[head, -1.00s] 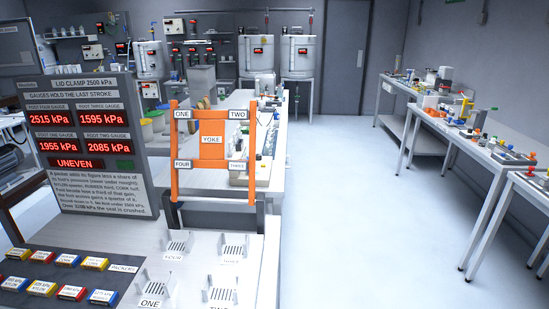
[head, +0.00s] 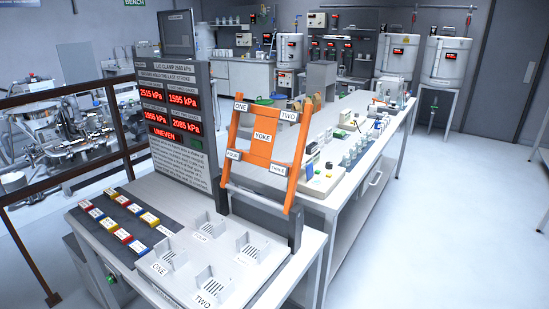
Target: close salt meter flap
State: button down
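I cannot make out a salt meter flap or a salt hopper in the head view. The long bench (head: 352,150) behind the orange yoke carries several small devices and bottles, too small to identify. A grey box-like unit (head: 320,78) stands at its far end. My gripper and arm are not in view.
A lid clamp station with a gauge panel (head: 172,70), an orange yoke frame (head: 262,148) and coloured packers (head: 120,222) stands close in front. A dark railing (head: 70,160) runs on the left. Steel tanks (head: 446,62) stand at the back. Open floor (head: 440,220) lies right.

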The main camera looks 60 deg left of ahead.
aim_at(309, 169)
jog(key=i+j+u, duration=0.1)
jog(key=i+u, duration=0.5)
jog(key=u, duration=0.15)
jog(key=i+u, duration=0.4)
jog(key=i+l+u, duration=0.15)
jog(key=u, duration=0.2)
jog(key=i+j+u, duration=0.15)
jog(key=i+u, duration=0.6)
jog(key=i+j, duration=0.15)
jog(key=i, duration=0.15)
jog(key=i+j, duration=0.1)
jog(key=i, duration=0.25)
